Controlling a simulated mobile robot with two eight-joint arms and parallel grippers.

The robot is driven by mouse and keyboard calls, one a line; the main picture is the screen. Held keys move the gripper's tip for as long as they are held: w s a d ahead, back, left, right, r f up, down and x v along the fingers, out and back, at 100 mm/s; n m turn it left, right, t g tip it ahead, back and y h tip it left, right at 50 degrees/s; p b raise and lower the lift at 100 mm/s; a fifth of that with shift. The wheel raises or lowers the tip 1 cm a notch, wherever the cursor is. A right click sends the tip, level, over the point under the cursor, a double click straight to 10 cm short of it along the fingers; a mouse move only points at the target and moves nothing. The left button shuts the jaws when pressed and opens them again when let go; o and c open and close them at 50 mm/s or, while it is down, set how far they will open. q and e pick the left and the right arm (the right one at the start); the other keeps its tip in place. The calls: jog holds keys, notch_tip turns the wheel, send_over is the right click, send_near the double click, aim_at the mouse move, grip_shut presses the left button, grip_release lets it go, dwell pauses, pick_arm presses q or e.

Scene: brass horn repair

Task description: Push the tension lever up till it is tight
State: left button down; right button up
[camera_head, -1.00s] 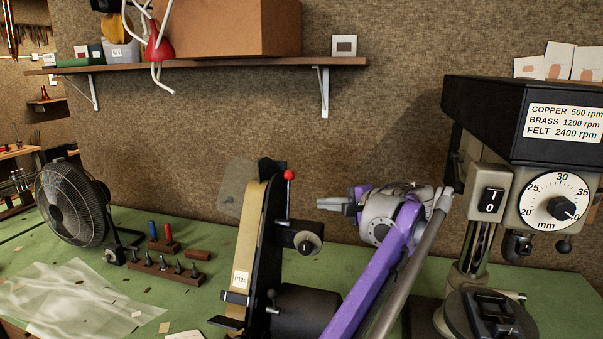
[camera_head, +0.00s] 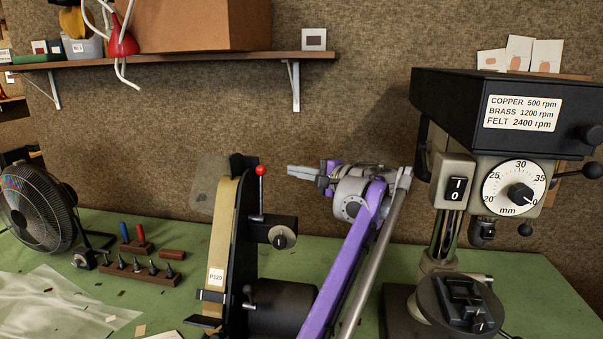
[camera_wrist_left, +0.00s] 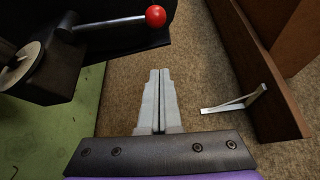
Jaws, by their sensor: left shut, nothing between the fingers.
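The tension lever (camera_head: 261,190) is a thin upright rod with a red ball on top, on the belt sander (camera_head: 239,240). In the left wrist view the red ball (camera_wrist_left: 155,16) shows at the top, with its rod running left to the sander. My left gripper (camera_head: 290,171) is shut and empty, its fingers pointing left. In the head view its tips are just right of the red ball, with a small gap in the picture; the gap in depth is unclear. In the left wrist view the closed fingers (camera_wrist_left: 159,75) point up, below the ball. My right gripper is out of view.
A drill press (camera_head: 450,185) stands to the right of my arm. A shelf (camera_head: 200,58) with a cardboard box (camera_head: 200,22) is on the wall above. A fan (camera_head: 38,210) and a rack of small tools (camera_head: 140,270) stand at the left on the green bench (camera_head: 165,233).

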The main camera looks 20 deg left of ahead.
pick_arm(q)
jog(key=a, duration=0.1)
jog(key=s+a, duration=0.1)
jog(key=a, duration=0.1)
jog(key=s+a+b, duration=0.1)
jog(key=a, duration=0.1)
jog(key=shift+s+a, duration=0.15)
jog(key=shift+a, duration=0.05)
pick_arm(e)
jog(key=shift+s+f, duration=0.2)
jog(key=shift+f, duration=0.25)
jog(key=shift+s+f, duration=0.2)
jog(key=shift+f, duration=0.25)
pick_arm(q)
jog(key=shift+s+r, duration=0.1)
jog(key=shift+s, duration=0.05)
